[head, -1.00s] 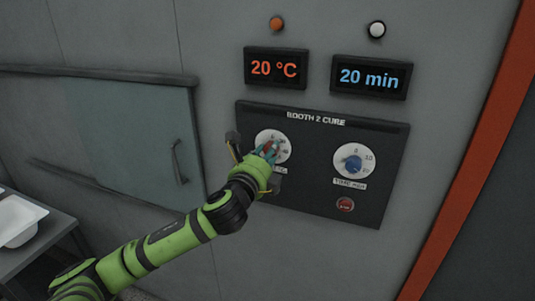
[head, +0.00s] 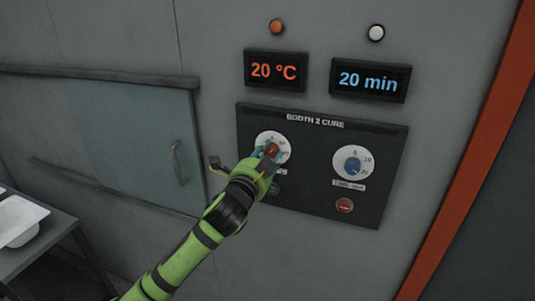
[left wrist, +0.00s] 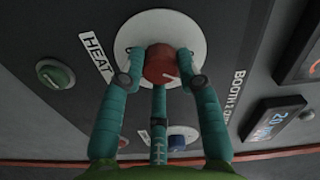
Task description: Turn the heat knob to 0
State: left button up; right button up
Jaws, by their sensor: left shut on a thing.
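The red heat knob (head: 271,149) sits on a round white dial (head: 262,138) at the left of the black control panel. My left gripper (head: 268,153) is shut on the knob. In the left wrist view, teal fingers of the left gripper (left wrist: 160,75) close around the red knob (left wrist: 159,60), with a white pointer mark on its face. The HEAT label (left wrist: 97,55) lies beside the dial. The dial's numbers are partly hidden, so I cannot tell the exact setting. The orange display (head: 275,70) reads 20 °C. My right gripper is not in view.
The blue time knob (head: 353,166) is to the right, above a red button (head: 344,205). A green button (left wrist: 55,73) is near the heat dial. The blue display (head: 370,79) reads 20 min. A door handle (head: 179,163) and white tray (head: 20,222) are at left.

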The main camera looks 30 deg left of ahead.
pick_arm(q)
jog(key=n+p, duration=0.1)
jog(key=n, duration=0.5)
jog(key=shift+r+n+p, duration=0.15)
jog(key=shift+n+p, duration=0.15)
dwell(0.5)
jog(key=o, duration=1.1)
jog(key=shift+o, duration=0.2)
jog(key=shift+s+d+f, duration=0.1)
jog(key=shift+s+f, duration=0.1)
jog(key=shift+s, duration=0.15)
jog(key=v, duration=0.6)
jog(key=shift+s, duration=0.35)
jog(key=shift+r, duration=0.1)
